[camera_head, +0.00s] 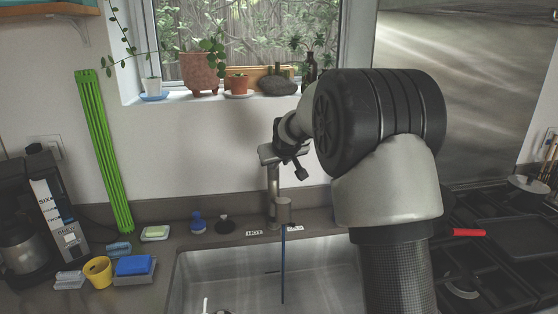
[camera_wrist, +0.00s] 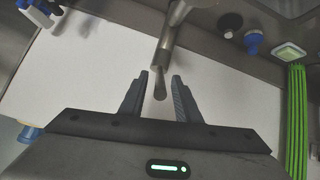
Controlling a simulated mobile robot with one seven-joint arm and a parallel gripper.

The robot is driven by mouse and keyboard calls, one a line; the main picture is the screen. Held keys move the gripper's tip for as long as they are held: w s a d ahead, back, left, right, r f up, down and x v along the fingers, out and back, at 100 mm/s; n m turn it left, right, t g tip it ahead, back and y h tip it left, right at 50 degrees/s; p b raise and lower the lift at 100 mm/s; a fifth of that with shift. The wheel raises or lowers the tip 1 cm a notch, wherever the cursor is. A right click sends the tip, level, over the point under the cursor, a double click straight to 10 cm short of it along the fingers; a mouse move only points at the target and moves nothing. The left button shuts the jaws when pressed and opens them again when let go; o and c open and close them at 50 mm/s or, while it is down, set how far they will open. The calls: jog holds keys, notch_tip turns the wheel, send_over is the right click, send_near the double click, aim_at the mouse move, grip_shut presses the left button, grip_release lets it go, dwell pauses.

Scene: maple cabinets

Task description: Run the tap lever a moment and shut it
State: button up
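The grey metal tap (camera_head: 273,188) stands at the back edge of the sink, under the window. A thin straight blue line, which looks like running water (camera_head: 283,268), drops from beneath it into the basin. My gripper (camera_wrist: 161,76) is open. In the wrist view, the rounded end of the tap lever (camera_wrist: 160,90) lies between the two fingers, with a narrow gap on each side. In the head view, my gripper (camera_head: 290,156) is at the top of the tap, partly hidden by my wrist.
The steel sink (camera_head: 215,262) lies below. A green rack (camera_head: 104,150) leans on the wall at left. A yellow cup (camera_head: 98,272), a blue sponge (camera_head: 134,265) and a coffee machine (camera_head: 30,215) stand left of the sink. Potted plants (camera_head: 199,72) line the sill. A stove (camera_head: 500,250) is at right.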

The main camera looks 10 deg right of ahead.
jog(key=b+v, duration=0.2)
jog(key=v, duration=1.5)
jog(key=shift+s, duration=0.2)
jog(key=shift+d+r, duration=0.1)
jog(key=shift+r, duration=0.05)
jog(key=s+f+g, duration=0.1)
jog(key=s+f, duration=0.2)
jog(key=s, duration=0.8)
jog(key=s+f+m+g+p, duration=0.1)
jog(key=s+f+g, duration=0.1)
jog(key=s, duration=0.9)
jog(key=s+f+m+g, duration=0.1)
jog(key=s+f, duration=0.3)
jog(key=s, duration=0.8)
jog(key=shift+p, duration=0.35)
jog(key=shift+c, duration=0.5)
